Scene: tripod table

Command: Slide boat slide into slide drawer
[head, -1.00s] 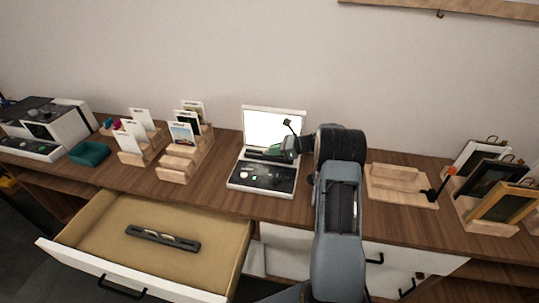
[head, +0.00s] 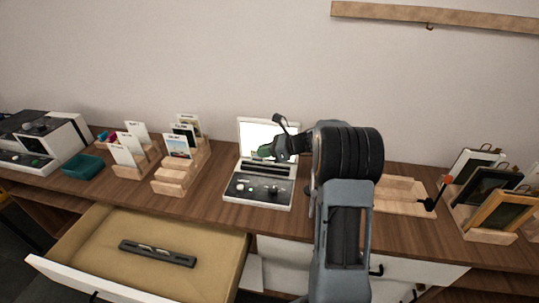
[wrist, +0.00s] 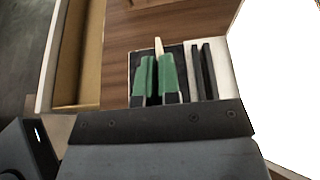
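My gripper (head: 268,150) is in front of the lit screen of the slide viewer (head: 260,190), above its dark slot. The open drawer (head: 85,245) is at the lower left, with a long dark slotted holder (head: 157,253) lying inside.
Wooden racks with white-framed slides (head: 180,165) stand left of the viewer, with a teal box (head: 83,166) and a white machine (head: 40,140) farther left. Wooden stands (head: 400,195) and framed pictures (head: 490,190) are at right. The drawer around its holder is clear.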

